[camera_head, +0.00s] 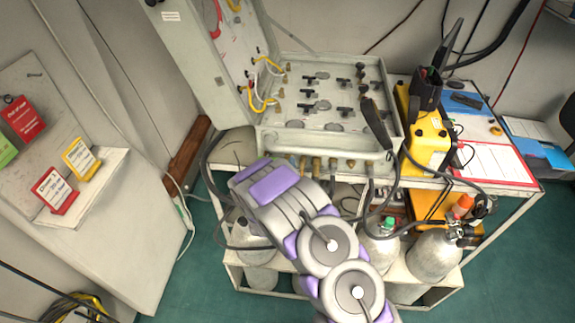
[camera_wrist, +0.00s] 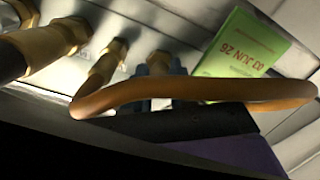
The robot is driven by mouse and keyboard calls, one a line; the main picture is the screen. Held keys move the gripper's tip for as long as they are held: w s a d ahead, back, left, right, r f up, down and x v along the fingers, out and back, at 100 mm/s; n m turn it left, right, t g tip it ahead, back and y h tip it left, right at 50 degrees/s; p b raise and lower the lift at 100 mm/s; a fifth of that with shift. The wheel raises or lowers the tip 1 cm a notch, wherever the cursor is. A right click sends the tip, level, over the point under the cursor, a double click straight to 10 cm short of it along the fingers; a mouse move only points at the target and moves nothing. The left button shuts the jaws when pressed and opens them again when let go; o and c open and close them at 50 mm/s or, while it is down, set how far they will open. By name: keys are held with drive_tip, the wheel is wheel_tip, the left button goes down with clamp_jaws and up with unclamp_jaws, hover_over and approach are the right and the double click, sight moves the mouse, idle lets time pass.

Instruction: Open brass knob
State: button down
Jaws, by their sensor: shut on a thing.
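My gripper (camera_head: 255,172) reaches the left front of the grey-green air panel case (camera_head: 392,160), and the arm hides its fingertips in the head view. In the wrist view a dark jaw part with a purple piece (camera_wrist: 235,152) fills the lower edge, close under a row of brass fittings. One brass fitting (camera_wrist: 108,62) stands just left of a blue-collared fitting (camera_wrist: 158,65). More brass fittings (camera_head: 316,167) line the case front.
The case lid (camera_head: 205,60) stands open. Black hoses (camera_head: 370,200) hang below the front. Grey cylinders (camera_head: 435,255) stand on the lower shelf. A yellow device (camera_head: 428,138) is at right. A green dated tag (camera_wrist: 245,45) hangs near the fittings. Green floor (camera_head: 195,280) is clear at left.

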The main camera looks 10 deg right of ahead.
drive_tip(key=shift+a+f+n, duration=0.1)
drive_tip(key=shift+f+n, duration=0.05)
drive_tip(key=shift+n, duration=0.45)
drive_tip(key=c, duration=1.2)
unclamp_jaws()
drive_tip(key=shift+a, duration=0.1)
drive_tip(key=shift+s, duration=0.1)
drive_tip(key=p+v, duration=0.2)
drive_tip(key=v, duration=1.5)
drive_tip(key=shift+s+p, duration=0.1)
drive_tip(key=shift+p, duration=0.3)
